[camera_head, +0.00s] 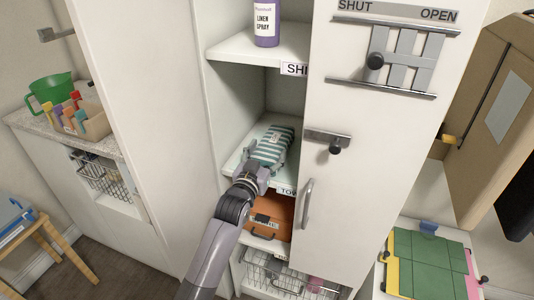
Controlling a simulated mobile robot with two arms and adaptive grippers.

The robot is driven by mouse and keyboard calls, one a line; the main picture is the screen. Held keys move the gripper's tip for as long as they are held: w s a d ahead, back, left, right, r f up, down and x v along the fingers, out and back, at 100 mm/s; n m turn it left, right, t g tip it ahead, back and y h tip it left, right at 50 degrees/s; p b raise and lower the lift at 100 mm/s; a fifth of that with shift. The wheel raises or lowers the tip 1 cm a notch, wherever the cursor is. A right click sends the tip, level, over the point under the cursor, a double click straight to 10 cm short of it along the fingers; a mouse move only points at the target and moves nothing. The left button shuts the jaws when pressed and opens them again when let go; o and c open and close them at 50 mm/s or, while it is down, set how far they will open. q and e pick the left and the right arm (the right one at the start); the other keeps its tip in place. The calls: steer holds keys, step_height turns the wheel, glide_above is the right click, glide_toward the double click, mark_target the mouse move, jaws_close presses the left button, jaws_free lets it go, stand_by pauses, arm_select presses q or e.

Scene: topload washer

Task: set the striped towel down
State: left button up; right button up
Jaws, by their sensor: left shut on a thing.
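The striped towel (273,145), green-teal and white with a small pale tag, is in the middle cubby of the open white cabinet, over a shelf with a label starting "TO" (287,190). My left gripper (265,163) reaches in from below and is shut on the near end of the towel. Whether the towel's underside touches the shelf (233,160) cannot be told, as the gripper and towel cover that part. My right gripper is not in view.
The cabinet door (355,190) stands just right of the cubby. A purple linen spray bottle (266,25) is on the shelf above. An orange-brown case (270,215) and a wire basket (285,275) are below. A green folding board (430,262) lies at right.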

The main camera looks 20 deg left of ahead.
arm_select(q)
steer(key=o, duration=1.2)
steer(key=shift+f, duration=0.1)
steer(key=s, duration=1.2)
steer(key=shift+a, duration=0.25)
